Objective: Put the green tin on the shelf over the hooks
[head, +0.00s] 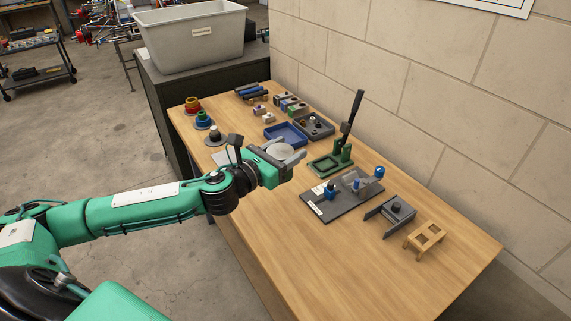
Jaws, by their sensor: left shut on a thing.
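No thing clearly recognisable as a green tin shows, and no shelf with hooks is in view. My right gripper is not in view.
The wooden table (400,279) carries a green lever press (342,155), a dark fixture plate (332,210), a blue tray (285,134) and a small wooden stand (425,238). A grey bin (190,42) is behind. The table's near right is clear.

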